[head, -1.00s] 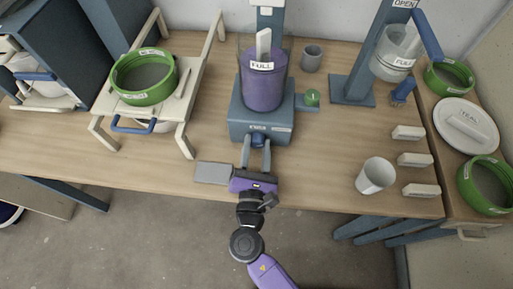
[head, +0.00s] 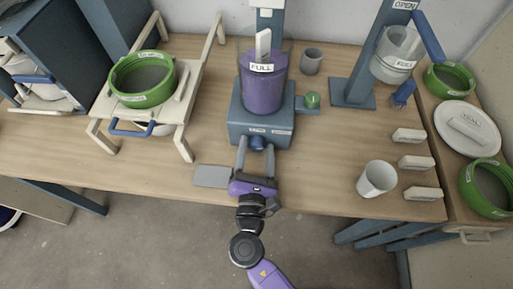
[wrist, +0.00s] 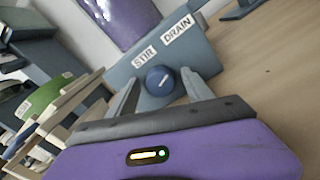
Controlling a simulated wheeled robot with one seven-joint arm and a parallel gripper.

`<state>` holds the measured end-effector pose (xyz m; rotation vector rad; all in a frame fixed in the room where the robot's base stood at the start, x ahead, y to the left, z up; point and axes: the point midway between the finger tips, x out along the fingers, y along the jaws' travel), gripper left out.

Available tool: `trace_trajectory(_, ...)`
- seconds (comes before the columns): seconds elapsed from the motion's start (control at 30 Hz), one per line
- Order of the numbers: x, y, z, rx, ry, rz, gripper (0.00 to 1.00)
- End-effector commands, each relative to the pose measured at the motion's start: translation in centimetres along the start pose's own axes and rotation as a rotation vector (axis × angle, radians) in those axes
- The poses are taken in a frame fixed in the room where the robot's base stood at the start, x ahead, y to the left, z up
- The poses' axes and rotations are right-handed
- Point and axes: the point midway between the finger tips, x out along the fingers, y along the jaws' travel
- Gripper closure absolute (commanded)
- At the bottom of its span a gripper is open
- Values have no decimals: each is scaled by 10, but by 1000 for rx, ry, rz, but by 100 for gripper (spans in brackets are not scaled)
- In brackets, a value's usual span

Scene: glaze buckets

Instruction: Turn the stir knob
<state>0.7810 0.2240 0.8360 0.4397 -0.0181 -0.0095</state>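The blue round knob (wrist: 160,80) is on the front of the blue-grey mixer base (head: 250,128), below the STIR (wrist: 144,56) and DRAIN (wrist: 178,37) labels. It bears a slanted white mark; I cannot tell which label this points to. In the head view the knob (head: 258,143) sits between the fingertips of my gripper (head: 256,146). In the wrist view my gripper (wrist: 160,78) is open, with a finger on each side of the knob and small gaps showing. A clear vessel of purple glaze (head: 262,88), labelled FULL, stands on the base.
A flat grey plate (head: 212,176) lies left of my gripper. A green knob (head: 312,100) is on the mixer's right side. A white cup (head: 376,179) and several white labelled blocks (head: 416,163) stand to the right. A cream rack (head: 185,120) stands left.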

Motion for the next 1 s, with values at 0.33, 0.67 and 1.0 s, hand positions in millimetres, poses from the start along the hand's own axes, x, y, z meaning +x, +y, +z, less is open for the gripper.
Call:
trace_trajectory(0.33, -23, 0, -2, -1, 2, 1, 41)
trace_trajectory(0.67, -71, 0, -1, 0, 1, 0, 41)
trace_trajectory(1.0, -78, 0, 0, 0, 0, 0, 41)
